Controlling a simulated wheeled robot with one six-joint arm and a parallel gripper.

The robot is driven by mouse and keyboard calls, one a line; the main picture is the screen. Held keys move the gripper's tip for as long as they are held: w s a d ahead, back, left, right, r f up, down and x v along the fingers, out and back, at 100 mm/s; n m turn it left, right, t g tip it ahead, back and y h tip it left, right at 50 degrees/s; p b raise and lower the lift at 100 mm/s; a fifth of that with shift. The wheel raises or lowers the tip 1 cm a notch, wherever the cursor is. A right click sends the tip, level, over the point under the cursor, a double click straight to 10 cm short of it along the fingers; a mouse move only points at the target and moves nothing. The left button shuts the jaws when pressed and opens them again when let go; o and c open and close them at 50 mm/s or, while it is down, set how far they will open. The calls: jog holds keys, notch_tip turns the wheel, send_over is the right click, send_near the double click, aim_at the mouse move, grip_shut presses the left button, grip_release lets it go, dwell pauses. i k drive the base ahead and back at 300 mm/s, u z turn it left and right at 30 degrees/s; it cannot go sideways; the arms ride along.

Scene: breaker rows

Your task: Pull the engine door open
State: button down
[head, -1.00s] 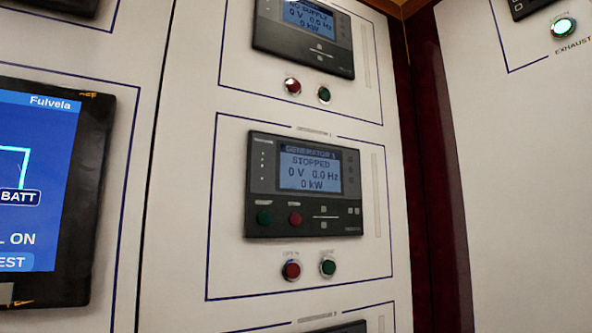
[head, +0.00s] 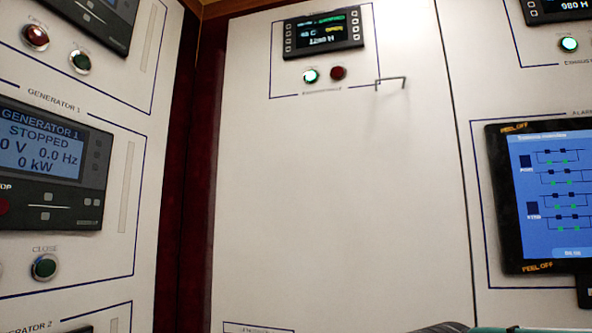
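No engine door can be made out for certain in the head view. A large pale panel (head: 340,200) fills the middle, and a small dark bracket-shaped handle (head: 391,82) sticks out near its top right. I cannot tell whether this panel is a door. My gripper cannot be made out. A dark rounded shape and a teal edge show at the bottom right, too cropped to name.
A blue alarm screen (head: 555,195) is at right. A dark red corner strip (head: 190,170) separates the walls.

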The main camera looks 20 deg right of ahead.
aim_at(340, 208)
jog(key=z, duration=2.3)
jog(key=k, duration=1)
jog(key=u, duration=1.5)
